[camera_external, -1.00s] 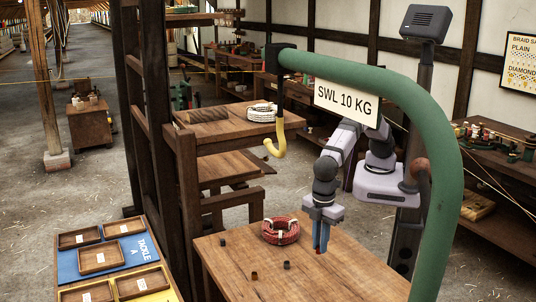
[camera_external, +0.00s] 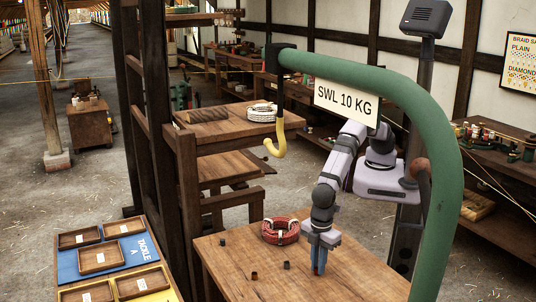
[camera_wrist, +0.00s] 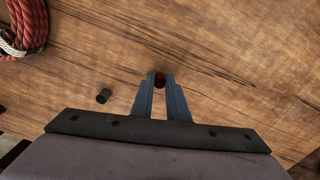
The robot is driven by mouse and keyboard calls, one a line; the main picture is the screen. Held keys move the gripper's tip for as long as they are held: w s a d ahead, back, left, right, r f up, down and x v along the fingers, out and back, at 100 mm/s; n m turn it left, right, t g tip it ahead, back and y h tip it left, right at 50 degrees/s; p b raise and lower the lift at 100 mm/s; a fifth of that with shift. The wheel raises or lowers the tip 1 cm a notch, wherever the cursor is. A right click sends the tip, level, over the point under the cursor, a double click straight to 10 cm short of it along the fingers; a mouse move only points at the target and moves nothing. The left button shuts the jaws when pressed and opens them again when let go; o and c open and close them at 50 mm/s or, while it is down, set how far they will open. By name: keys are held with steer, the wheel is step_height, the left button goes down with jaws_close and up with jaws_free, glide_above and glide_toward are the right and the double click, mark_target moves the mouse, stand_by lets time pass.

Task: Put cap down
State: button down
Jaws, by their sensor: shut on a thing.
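My gripper (camera_external: 319,262) is over the right part of the wooden table (camera_external: 345,287), pointing down. In the wrist view its two dark fingers (camera_wrist: 161,82) are shut on a small dark red cap (camera_wrist: 160,79) at their tips. The cap is mostly hidden by the fingers in the external view. The fingertips are low, close to the table top; whether the cap touches the wood cannot be told. Other small dark caps stand on the table: a dark grey one (camera_external: 287,265), a brownish one (camera_external: 254,275) and a dark one (camera_external: 222,242).
A coil of red rope (camera_external: 281,231) lies on the table behind and left of my gripper. A yellow hook (camera_external: 276,146) hangs from a green curved pipe (camera_external: 440,150) in front of the camera. Labelled trays (camera_external: 101,257) sit at the lower left. Bare table surrounds the gripper.

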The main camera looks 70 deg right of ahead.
steer(key=shift+f, duration=0.15)
steer(key=c, duration=1.7)
jaws_free()
step_height(320, 180, up, 11)
steer(key=shift+f+b, duration=0.1)
steer(key=shift+b, duration=1.05)
steer(key=shift+o, duration=0.4)
steer(key=shift+r, duration=0.8)
